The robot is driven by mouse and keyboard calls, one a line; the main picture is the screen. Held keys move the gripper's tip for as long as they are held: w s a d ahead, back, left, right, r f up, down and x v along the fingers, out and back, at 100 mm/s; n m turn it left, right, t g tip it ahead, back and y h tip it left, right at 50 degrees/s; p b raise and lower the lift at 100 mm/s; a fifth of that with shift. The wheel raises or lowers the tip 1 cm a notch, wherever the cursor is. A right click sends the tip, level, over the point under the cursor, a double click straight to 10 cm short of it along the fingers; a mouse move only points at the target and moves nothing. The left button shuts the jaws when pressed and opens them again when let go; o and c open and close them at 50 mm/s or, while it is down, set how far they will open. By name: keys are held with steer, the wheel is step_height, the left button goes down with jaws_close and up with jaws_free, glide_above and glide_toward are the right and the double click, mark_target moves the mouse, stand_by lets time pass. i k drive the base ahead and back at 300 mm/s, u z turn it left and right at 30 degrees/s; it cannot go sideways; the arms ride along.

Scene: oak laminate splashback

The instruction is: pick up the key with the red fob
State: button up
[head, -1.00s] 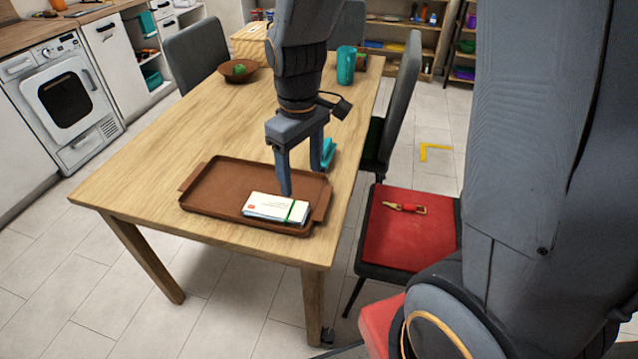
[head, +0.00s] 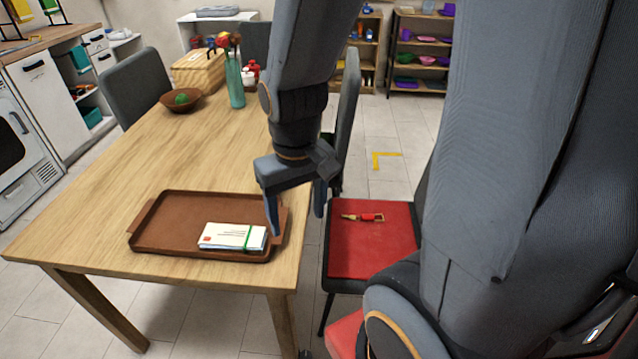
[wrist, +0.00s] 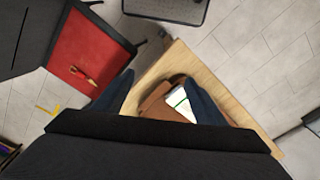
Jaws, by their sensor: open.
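The key with the red fob (head: 364,217) lies on the red seat of a chair (head: 372,248) to the right of the table. Its brass-coloured shaft points left and the red fob is at the right. In the wrist view the key (wrist: 84,76) lies on the red seat, left of my fingers. My gripper (head: 296,225) is open and empty, above the right edge of the table, left of the key and apart from it. In the wrist view my gripper (wrist: 160,100) shows two spread fingers with the table edge and tray beyond.
A brown tray (head: 165,225) holding a bundle of envelopes (head: 228,236) with a green band is on the table (head: 120,190). A bowl (head: 181,103), a teal vase (head: 235,85) and a wooden box stand further back. A grey chair back (head: 346,120) rises behind the red seat.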

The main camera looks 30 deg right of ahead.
mark_target(364, 217)
steer(key=u, duration=0.6)
steer(key=k, duration=1.35)
steer(key=z, duration=1.1)
steer(key=i, duration=1.05)
